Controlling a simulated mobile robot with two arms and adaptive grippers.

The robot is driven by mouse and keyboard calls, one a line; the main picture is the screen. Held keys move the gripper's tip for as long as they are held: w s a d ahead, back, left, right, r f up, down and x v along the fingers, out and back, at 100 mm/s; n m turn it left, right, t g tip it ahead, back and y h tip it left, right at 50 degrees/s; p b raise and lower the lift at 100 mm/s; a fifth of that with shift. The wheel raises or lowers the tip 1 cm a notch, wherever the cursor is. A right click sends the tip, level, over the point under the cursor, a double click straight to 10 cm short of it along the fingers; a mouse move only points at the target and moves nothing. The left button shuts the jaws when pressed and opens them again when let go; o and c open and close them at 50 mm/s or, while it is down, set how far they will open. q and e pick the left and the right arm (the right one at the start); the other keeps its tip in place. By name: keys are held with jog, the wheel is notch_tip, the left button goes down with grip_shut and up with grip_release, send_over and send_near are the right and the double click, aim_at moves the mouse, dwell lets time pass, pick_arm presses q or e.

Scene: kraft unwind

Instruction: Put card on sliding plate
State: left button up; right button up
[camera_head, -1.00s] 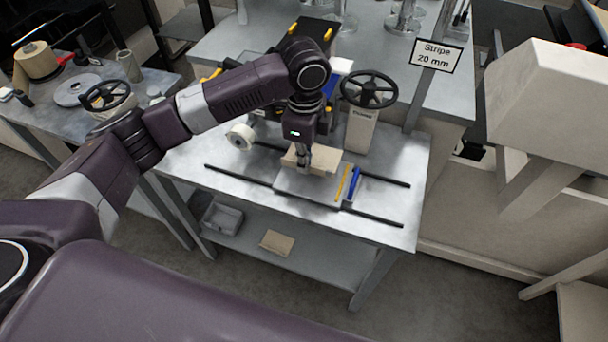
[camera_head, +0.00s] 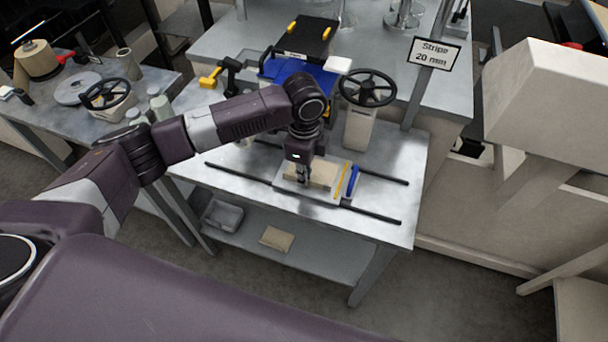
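A tan card (camera_head: 323,173) shows over the pale sliding plate (camera_head: 328,196) on the metal table. It looks flat and low over the plate; whether it rests fully on it is too small to tell. My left gripper (camera_head: 303,182) points down at the card's left part, its fingers low over the plate and partly in front of the card. The fingers are too small to show whether they are open or shut on the card. My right gripper is not in view.
Two dark rails (camera_head: 370,212) run along the table. A yellow strip (camera_head: 341,180) and a blue bar (camera_head: 352,181) lie at the plate's right. A handwheel (camera_head: 368,88) stands behind. Another tan piece (camera_head: 276,239) lies on the lower shelf.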

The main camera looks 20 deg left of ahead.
pick_arm(q)
jog(key=o, duration=0.3)
jog(key=shift+r+b, duration=1.35)
jog(key=shift+r, duration=4.85)
